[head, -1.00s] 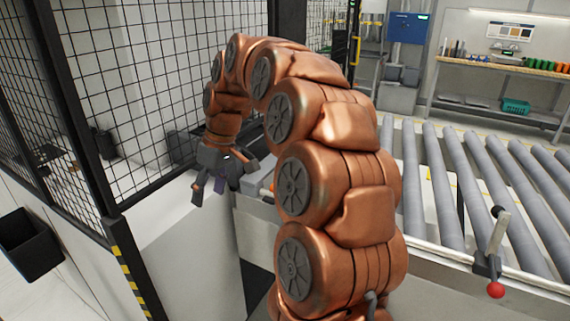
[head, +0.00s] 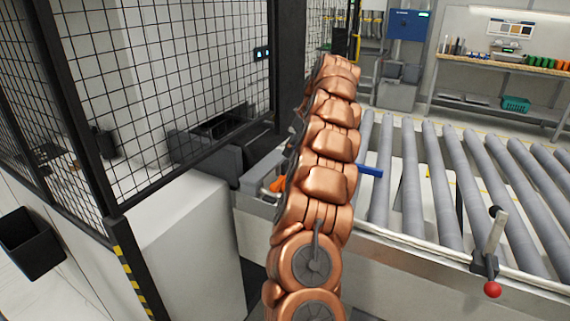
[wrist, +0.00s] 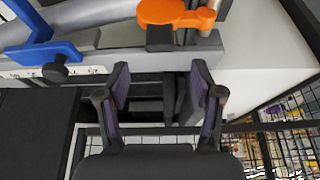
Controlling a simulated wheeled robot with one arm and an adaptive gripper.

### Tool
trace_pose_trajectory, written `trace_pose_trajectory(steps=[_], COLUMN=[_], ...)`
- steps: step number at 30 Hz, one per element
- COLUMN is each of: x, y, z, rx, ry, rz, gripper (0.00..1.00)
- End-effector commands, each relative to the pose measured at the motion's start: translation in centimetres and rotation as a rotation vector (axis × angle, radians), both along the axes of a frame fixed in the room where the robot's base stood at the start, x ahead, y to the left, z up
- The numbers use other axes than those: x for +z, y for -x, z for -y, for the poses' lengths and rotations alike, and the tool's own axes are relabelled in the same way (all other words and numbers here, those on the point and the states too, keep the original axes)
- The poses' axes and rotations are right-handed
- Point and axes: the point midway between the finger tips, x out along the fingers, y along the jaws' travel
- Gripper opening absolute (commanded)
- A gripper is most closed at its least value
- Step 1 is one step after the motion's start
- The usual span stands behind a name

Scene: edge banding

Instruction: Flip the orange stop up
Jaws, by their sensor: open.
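The orange stop (wrist: 175,12) is at the top of the wrist view, a flat orange arm with a rounded end, mounted at a dark bracket on the grey rail. In the head view the orange stop (head: 276,184) peeks out left of my arm, partly hidden. My gripper (wrist: 161,75) is open and empty in the wrist view. Its fingertips are below the orange stop in the picture and appear apart from it. The gripper itself is hidden in the head view.
A blue stop (wrist: 42,48) with a dark knob is on the rail at left; its end (head: 368,171) shows right of my arm. Conveyor rollers (head: 440,180) run to the right. A mesh fence (head: 180,90) and white cabinet (head: 185,225) stand left.

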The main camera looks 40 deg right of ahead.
Motion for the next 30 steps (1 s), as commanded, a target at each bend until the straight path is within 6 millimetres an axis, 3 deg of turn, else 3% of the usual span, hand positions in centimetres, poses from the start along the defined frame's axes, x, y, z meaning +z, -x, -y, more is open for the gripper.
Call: trace_pose_trajectory(steps=[10,21,30], x=[-2.2,-6.2,-7.2], y=[-0.9,-2.4,-2.8], z=[-0.3,-0.8,-0.9], rx=[0.001,0.000,0.000], ry=[-0.003,-0.003,-0.003], rz=[-0.001,-0.002,-0.002], gripper=[0.67,0.67,0.67])
